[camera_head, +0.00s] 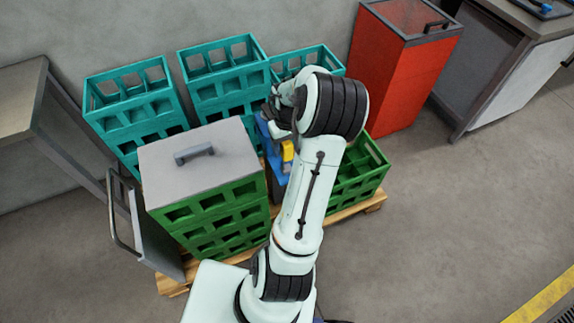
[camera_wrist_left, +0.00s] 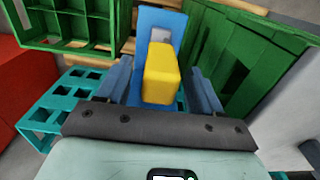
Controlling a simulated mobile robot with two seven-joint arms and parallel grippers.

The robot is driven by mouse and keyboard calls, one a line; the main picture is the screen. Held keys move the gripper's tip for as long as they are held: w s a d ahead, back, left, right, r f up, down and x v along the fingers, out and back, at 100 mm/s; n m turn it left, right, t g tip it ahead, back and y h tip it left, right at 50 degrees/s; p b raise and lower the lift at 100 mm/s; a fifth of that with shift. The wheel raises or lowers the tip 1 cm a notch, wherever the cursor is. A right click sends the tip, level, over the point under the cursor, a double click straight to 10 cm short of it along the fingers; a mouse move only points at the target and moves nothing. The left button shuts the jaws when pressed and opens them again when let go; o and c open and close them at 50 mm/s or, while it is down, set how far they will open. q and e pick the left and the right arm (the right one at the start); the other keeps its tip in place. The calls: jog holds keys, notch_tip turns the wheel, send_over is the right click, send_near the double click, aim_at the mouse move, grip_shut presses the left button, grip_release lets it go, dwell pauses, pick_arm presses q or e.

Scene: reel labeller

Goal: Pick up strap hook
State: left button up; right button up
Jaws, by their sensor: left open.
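The strap hook, with a yellow block-shaped grip (camera_head: 288,151) and a blue part behind it, is among the crates in the head view. In the left wrist view the yellow grip (camera_wrist_left: 161,74) stands upright in front of a blue plate (camera_wrist_left: 155,19). My left gripper (camera_wrist_left: 160,80) is open, with one finger on each side of the yellow grip. Gaps show between the fingers and the grip. In the head view my left arm covers much of the gripper and part of the hook. My right gripper is not in view.
A lidded green crate (camera_head: 213,212) stands left of the hook, and an open, divided green crate (camera_head: 362,183) stands right. Teal crates (camera_head: 133,103) stand behind. All are on a wooden pallet (camera_head: 172,286). A red bin (camera_head: 400,75) is at back right. Floor at right is clear.

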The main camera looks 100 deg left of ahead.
pick_arm(q)
jog(key=shift+f, duration=0.75)
grip_shut()
jog(key=shift+r, duration=0.2)
